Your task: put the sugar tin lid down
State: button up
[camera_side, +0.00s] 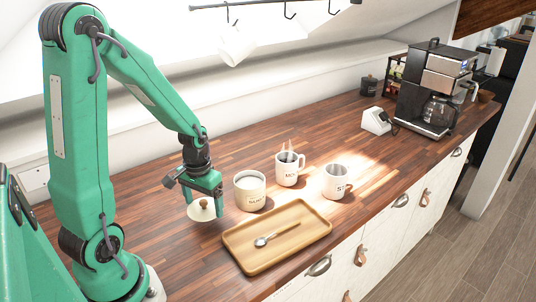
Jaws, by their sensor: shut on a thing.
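The sugar tin lid (199,213) is a round cream disc with a small knob on top. My gripper (204,205) is shut on it at the knob, left of the sugar tin. The lid is low over the wooden counter; I cannot tell whether it touches the wood. The sugar tin (250,192) is a cream, lettered cylinder standing upright with its top uncovered. The gripper's fingers hide part of the lid.
A wooden tray (302,243) with a spoon (275,236) lies in front of the tin. Two lettered mugs (289,169) and (336,182) stand to the right. A coffee machine (440,85) is at the far right. Bare counter (170,250) lies left of the tray.

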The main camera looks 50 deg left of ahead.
aim_at(204, 208)
jog(key=shift+f, duration=1.95)
jog(key=o, duration=0.8)
jog(key=shift+f, duration=0.15)
jog(key=shift+r, duration=6.2)
jog(key=shift+d, duration=0.1)
